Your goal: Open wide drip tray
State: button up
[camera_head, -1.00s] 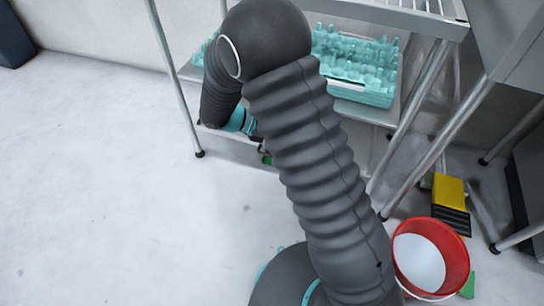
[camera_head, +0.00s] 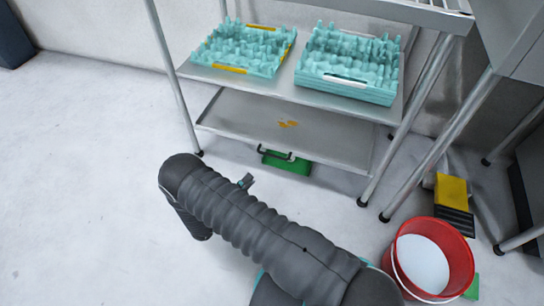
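A wide, shallow grey metal tray (camera_head: 240,115) lies at the lower level of the steel rack, below the shelf with the egg trays. It reads as the drip tray and has a small yellow stain on its surface.
Two turquoise egg trays, one on the left (camera_head: 235,50) and a stack on the right (camera_head: 345,82), stand on the shelf above. A green object (camera_head: 288,164) is under the front edge. A red bucket (camera_head: 465,255) and yellow item (camera_head: 450,190) stand right. The left floor is clear.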

aim_at(273, 156)
jog(key=x, duration=1.3)
jog(key=shift+w+d+p, duration=0.25)
jog(key=shift+p, duration=0.1)
grip_shut()
